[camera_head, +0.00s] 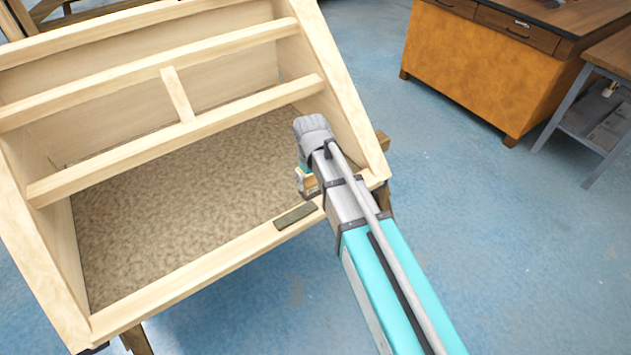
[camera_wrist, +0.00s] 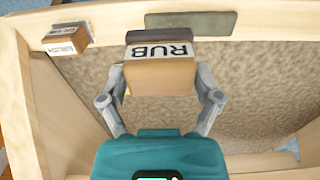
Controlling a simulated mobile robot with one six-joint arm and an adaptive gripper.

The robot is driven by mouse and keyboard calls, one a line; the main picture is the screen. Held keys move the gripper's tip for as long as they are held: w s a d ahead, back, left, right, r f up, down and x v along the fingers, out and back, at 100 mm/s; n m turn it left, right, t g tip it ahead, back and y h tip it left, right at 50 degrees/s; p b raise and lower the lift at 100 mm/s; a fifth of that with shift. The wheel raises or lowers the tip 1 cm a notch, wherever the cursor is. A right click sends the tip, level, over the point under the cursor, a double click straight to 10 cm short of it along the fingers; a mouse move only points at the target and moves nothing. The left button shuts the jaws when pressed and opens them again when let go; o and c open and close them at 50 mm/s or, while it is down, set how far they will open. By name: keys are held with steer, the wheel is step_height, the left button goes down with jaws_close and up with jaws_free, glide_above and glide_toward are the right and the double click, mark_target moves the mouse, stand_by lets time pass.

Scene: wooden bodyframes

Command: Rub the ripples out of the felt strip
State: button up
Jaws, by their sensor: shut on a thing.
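A flat grey-green strip (camera_head: 295,216), which looks like the felt strip, lies on the front rail of the wooden bodyframe (camera_head: 200,272). It also shows at the top of the wrist view (camera_wrist: 190,22). Ripples on it cannot be made out. My gripper (camera_wrist: 162,82) is shut on a tan block marked RUB (camera_wrist: 160,52). The block is at the near side of the strip and overlaps its edge in the wrist view; I cannot tell whether they touch. In the head view my gripper (camera_head: 306,172) is near the frame's right front corner, partly hidden by my arm.
A second lettered block (camera_wrist: 66,38) sits on the rail left of the held one in the wrist view. The frame has side walls, crossbars (camera_head: 180,137) and a mottled brown floor panel (camera_head: 170,205). An orange-brown cabinet (camera_head: 480,70) stands right, with open blue floor between.

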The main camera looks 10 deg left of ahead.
steer(key=shift+w+a+f, duration=0.1)
steer(key=shift+w+a, duration=0.05)
steer(key=shift+w, duration=0.35)
steer(key=shift+w+a+f, duration=0.1)
steer(key=shift+w, duration=0.4)
steer(key=shift+f, duration=0.1)
